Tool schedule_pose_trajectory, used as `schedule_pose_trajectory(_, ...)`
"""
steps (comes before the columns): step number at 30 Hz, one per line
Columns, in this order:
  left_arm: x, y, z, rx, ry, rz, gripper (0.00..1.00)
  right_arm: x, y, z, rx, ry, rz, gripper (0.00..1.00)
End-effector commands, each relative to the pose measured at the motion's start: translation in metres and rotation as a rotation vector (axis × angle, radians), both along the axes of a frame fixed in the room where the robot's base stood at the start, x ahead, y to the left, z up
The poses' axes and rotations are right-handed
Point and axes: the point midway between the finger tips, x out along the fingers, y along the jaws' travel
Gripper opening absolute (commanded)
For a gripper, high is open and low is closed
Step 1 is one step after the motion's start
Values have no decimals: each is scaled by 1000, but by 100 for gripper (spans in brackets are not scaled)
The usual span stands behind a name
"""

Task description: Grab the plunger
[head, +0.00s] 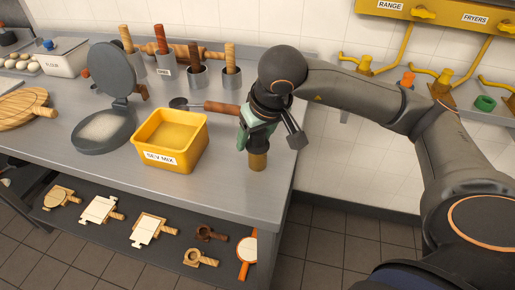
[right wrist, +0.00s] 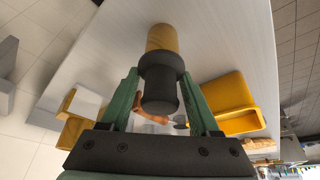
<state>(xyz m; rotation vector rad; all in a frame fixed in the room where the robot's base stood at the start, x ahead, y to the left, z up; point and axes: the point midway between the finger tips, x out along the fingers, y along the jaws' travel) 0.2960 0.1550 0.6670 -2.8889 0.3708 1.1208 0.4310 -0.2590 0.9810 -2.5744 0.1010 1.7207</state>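The plunger (head: 258,160) stands upright on the steel counter near its right front edge. It has a wooden lower part and a dark upper part, mostly hidden by my right gripper (head: 258,135) in the head view. In the right wrist view, the plunger (right wrist: 162,68) shows its wooden end, dark collar and dark knob. It lies between the two green fingers of my right gripper (right wrist: 160,80). The fingers are apart, with gaps beside the knob; their tips are close to the collar, and contact is unclear. My left gripper is not in view.
A yellow "SEV MIX" tub (head: 150,158) and a ladle with a wooden handle (head: 220,108) are left of the plunger. A round press (head: 102,128) stands open farther left. Steel cups with wooden handles (head: 231,77) line the back. Wooden tools lie on the lower shelf (head: 165,255).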

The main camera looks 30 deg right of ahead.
Motion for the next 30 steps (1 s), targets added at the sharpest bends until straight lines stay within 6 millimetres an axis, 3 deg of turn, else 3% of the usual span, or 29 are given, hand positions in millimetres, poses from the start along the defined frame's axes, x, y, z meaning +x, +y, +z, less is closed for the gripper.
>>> schedule_pose_trajectory(2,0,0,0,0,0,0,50,0,0,0,0,0,0,46)
schedule_pose_trajectory(14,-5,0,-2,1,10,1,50,0,0,0,0,-1,0,1)
schedule_pose_trajectory(25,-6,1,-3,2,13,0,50,0,0,3,1,-3,-1,0)
schedule_pose_trajectory(30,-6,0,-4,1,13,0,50,1,0,15,2,-6,0,0)
